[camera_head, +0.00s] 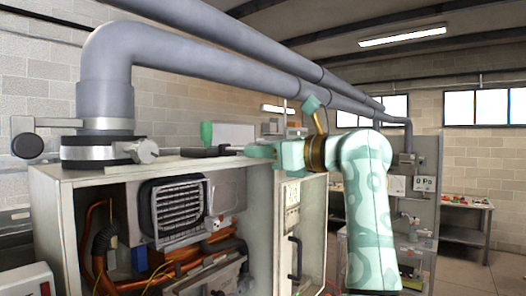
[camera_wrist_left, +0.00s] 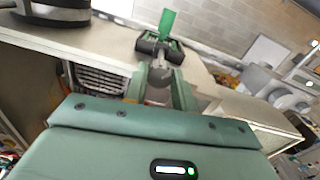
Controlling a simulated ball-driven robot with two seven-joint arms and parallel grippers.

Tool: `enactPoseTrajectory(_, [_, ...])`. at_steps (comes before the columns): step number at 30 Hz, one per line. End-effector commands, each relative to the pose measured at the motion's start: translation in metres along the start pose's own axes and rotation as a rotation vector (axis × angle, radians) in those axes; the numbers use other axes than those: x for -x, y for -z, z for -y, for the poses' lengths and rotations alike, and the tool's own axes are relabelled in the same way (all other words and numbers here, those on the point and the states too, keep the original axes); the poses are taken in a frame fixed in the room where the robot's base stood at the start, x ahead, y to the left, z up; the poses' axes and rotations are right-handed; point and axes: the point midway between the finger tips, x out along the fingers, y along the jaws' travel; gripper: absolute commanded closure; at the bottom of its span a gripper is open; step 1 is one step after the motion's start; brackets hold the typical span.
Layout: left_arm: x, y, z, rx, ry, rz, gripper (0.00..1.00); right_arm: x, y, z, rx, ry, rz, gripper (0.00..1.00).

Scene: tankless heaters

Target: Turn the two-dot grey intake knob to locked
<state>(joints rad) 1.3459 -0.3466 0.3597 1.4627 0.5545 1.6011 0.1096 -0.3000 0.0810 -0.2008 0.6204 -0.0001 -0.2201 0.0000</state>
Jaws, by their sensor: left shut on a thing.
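My left gripper (camera_head: 250,150) is at the top right of the open heater cabinet and also fills the lower middle of the wrist view (camera_wrist_left: 160,85). Its fingers are shut on a small grey knob (camera_wrist_left: 159,70), which sticks out from a dark fitting (camera_wrist_left: 148,46) with an upright green tab (camera_wrist_left: 167,22). In the head view the dark fitting (camera_head: 200,152) and green tab (camera_head: 206,133) lie just left of the fingers. The fingers hide much of the knob, and I cannot make out dots on it. My right gripper is not in view.
The cabinet (camera_head: 53,215) stands open, with copper pipes and a grilled unit (camera_head: 178,210) inside. A thick grey pipe (camera_head: 105,90) rises from a dark collar (camera_head: 88,152) on its top and runs overhead. A workbench (camera_head: 460,205) stands far right.

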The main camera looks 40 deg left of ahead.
Motion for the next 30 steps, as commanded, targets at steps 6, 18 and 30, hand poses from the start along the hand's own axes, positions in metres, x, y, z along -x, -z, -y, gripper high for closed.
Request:
enactPoseTrajectory(6, [0.0003,-0.0006,-0.0001,-0.121,0.001,0.005,0.97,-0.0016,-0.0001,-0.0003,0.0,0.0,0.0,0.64])
enactPoseTrajectory(18, [0.0001,-0.001,-0.0001,-0.466,0.002,0.02,0.97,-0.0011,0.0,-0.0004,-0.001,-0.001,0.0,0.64])
enactPoseTrajectory(30, [0.0001,-0.0009,0.0,-0.72,0.002,0.032,0.97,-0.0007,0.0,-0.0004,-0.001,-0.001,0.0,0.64])
